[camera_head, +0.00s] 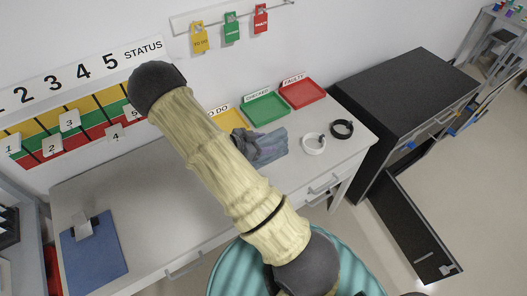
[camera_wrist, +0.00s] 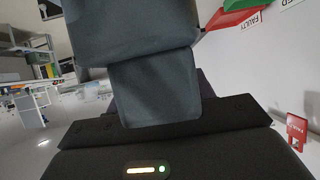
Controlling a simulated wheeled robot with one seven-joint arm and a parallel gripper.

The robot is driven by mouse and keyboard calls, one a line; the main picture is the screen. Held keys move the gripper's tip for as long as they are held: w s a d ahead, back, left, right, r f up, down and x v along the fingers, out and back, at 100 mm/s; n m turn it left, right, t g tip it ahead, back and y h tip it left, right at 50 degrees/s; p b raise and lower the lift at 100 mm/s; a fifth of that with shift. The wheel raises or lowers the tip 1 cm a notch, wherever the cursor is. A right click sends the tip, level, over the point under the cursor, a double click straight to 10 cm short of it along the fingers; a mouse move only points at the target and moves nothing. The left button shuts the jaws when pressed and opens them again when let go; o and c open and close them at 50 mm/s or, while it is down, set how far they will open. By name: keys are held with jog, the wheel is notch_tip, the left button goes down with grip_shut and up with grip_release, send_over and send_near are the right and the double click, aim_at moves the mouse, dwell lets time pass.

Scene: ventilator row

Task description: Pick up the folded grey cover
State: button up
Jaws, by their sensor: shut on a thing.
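The folded grey cover (camera_head: 270,146) shows in the head view over the white bench, just in front of the green tray. My arm hides its left part. In the wrist view the cover (camera_wrist: 135,35) fills the upper middle, as blue-grey cloth with a fold hanging down between the dark gripper parts. My gripper (camera_wrist: 155,100) is shut on the cover; its fingertips are mostly hidden by the cloth. I cannot tell whether the cover touches the bench.
Yellow (camera_head: 229,119), green (camera_head: 267,108) and red (camera_head: 302,92) trays line the back of the bench (camera_head: 160,200). A white ring (camera_head: 313,144) and a black ring (camera_head: 342,129) lie right of the cover. A blue clipboard (camera_head: 95,250) lies at left. A black cabinet (camera_head: 400,85) stands at right.

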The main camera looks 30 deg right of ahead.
jog(key=shift+r, duration=0.9)
